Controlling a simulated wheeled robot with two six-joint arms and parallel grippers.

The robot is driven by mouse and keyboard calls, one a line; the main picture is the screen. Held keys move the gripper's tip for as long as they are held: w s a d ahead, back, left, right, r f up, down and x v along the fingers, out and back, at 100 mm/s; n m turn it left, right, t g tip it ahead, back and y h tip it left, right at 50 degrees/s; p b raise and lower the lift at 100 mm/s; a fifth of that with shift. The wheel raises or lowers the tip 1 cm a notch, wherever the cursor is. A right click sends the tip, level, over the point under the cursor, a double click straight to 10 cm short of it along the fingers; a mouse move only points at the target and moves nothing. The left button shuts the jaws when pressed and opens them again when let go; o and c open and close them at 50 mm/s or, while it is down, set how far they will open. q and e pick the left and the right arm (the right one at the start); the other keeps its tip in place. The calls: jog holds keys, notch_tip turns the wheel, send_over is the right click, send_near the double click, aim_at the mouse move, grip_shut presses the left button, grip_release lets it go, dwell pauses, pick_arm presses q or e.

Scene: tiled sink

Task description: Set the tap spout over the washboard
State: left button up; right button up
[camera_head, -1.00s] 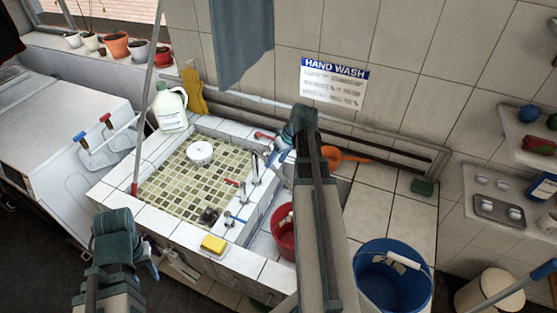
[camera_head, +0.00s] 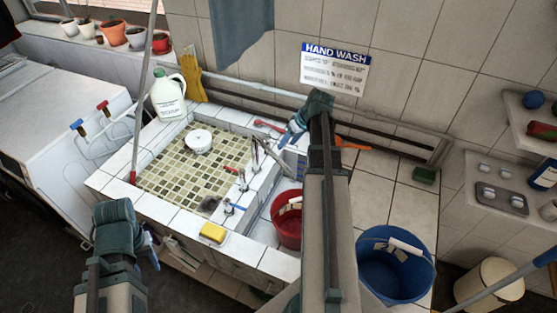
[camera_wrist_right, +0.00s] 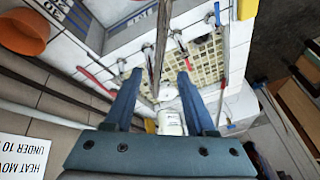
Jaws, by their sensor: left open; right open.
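The metal tap spout (camera_head: 257,157) rises from the divider right of the mosaic basin (camera_head: 172,178); the right wrist view shows it as a long grey pipe (camera_wrist_right: 160,45) lying between the finger lines. My right gripper (camera_head: 288,135) is open above the divider, its blue fingers (camera_wrist_right: 157,77) on either side of the pipe in the picture; contact cannot be told. A blue and grey panel (camera_head: 292,163) in the right-hand basin, partly hidden by my arm, may be the washboard. My left gripper (camera_head: 152,254) is open and empty in front of the sink.
Red-handled and blue-handled valves (camera_head: 232,207) stand along the divider. A yellow sponge (camera_head: 212,232) lies on the front rim. A red bucket (camera_head: 287,222) and blue bucket (camera_head: 394,268) stand to the right. A white jug (camera_head: 168,95) and leaning pole (camera_head: 144,95) are at left.

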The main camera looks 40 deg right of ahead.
aim_at(277, 157)
jog(key=b+x, duration=0.6)
jog(key=x, duration=0.2)
jog(key=shift+d+f+b, duration=0.1)
jog(key=shift+f+b, duration=0.25)
jog(key=shift+w+f+b, duration=0.35)
jog(key=shift+b, duration=0.05)
grip_shut()
dwell(0.6)
